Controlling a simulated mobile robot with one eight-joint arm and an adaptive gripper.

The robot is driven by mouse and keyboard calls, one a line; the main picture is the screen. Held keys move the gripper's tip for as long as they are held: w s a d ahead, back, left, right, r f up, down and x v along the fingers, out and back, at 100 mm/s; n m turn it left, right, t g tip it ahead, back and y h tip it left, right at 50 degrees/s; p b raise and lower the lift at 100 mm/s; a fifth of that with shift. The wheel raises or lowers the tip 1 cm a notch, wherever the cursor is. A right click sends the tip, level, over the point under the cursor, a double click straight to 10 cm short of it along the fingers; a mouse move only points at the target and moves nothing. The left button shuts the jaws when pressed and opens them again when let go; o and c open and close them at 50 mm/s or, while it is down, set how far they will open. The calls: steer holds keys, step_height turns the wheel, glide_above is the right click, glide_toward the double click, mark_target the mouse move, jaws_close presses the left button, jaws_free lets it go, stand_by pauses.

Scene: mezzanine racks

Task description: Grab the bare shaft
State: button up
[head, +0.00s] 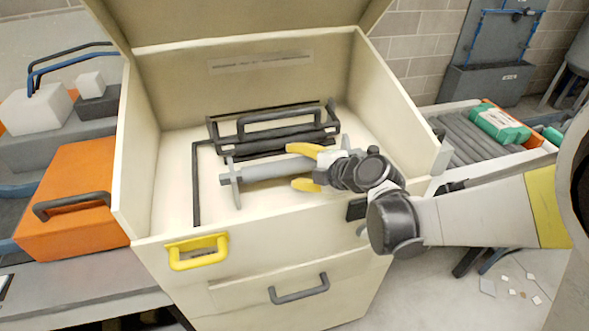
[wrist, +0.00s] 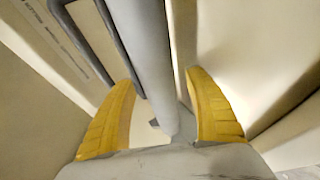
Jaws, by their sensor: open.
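The bare shaft (head: 265,169) is a plain grey rod lying level inside an open cream box (head: 141,160), raised on a thin grey support (head: 236,188) near its left end. My gripper (head: 298,167) has yellow fingers and reaches in from the right, over the shaft's right part. In the wrist view, the shaft (wrist: 150,50) runs between the two spread fingers of my gripper (wrist: 160,85), with a gap on each side. My gripper is open and holds nothing.
A dark frame with bar handles (head: 270,122) lies just behind the shaft. The box walls and raised lid (head: 240,20) enclose the space. A roller tray with a green-white package (head: 499,125) stands right. The box floor's front left is bare.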

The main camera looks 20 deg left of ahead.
jaws_close()
steer(key=shift+r, duration=0.1)
